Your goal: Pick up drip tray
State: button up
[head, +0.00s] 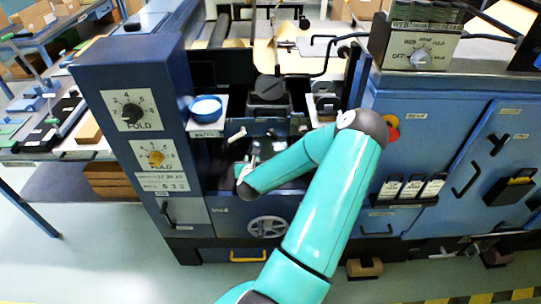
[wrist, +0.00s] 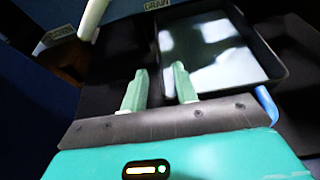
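What looks like the drip tray (wrist: 272,62) is a dark, shallow, rimmed tray with a pale glossy inside, at the upper right of the wrist view. My gripper (wrist: 160,72) is open, with a clear gap between its two pale green fingers. The right finger overlaps the tray's near left corner, and the left finger stands over a dark surface beside it. I cannot tell whether either finger touches the tray. In the head view my gripper (head: 250,162) is small and partly hidden by my arm, inside the machine's middle bay; I cannot make out the tray there.
A blue cabinet with fold dials (head: 132,115) stands left of the bay, with a blue round dish (head: 206,108) on a small shelf. A blue cabinet (head: 440,150) closes the right side. A handwheel (head: 268,227) is below. A GRAIN label (wrist: 157,4) shows beyond the tray.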

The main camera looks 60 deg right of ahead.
jog(key=x, duration=0.4)
jog(key=shift+w+d+f, duration=0.2)
jog(key=shift+f, duration=0.1)
jog(key=shift+r, duration=0.1)
grip_shut()
jog(key=shift+r, duration=0.2)
jog(key=shift+r, duration=1.55)
jog(key=s+a, duration=0.4)
jog(key=a, duration=0.4)
jog(key=s+a, duration=0.4)
jog(key=a, duration=0.4)
